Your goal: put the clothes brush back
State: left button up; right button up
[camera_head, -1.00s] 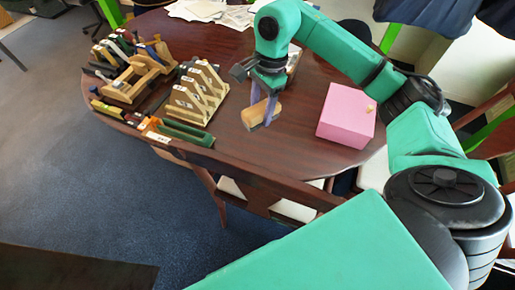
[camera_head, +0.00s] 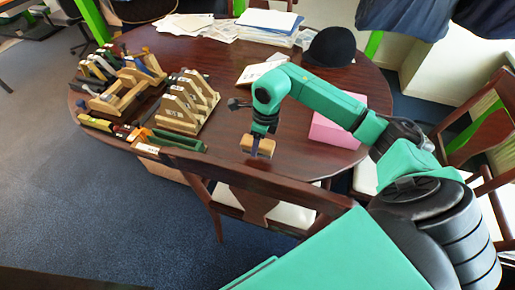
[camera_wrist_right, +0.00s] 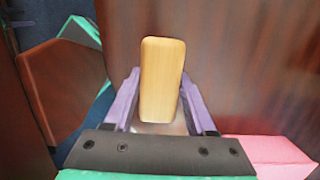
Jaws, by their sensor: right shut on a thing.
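The clothes brush, a pale wooden block (camera_head: 262,147), is in my right gripper (camera_head: 256,139), over the front part of the dark table. In the right wrist view the brush (camera_wrist_right: 160,80) lies lengthwise between the two purple fingers (camera_wrist_right: 160,92), which are shut on its sides. Its bristles are mostly hidden behind the wooden back. The brush is clear of the racks, to their right; I cannot tell how high above the table it is. My left gripper is not in view.
A green tray (camera_head: 178,141) lies at the front table edge. A wooden slotted rack (camera_head: 186,112) and a tool holder (camera_head: 122,92) stand behind and left of it. A pink box (camera_head: 326,133) is partly hidden by my right arm. A chair (camera_head: 235,180) stands in front; papers and a dark hat (camera_head: 330,47) are at the back.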

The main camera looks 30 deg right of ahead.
jog(key=shift+f, duration=2.15)
jog(key=o, duration=1.2)
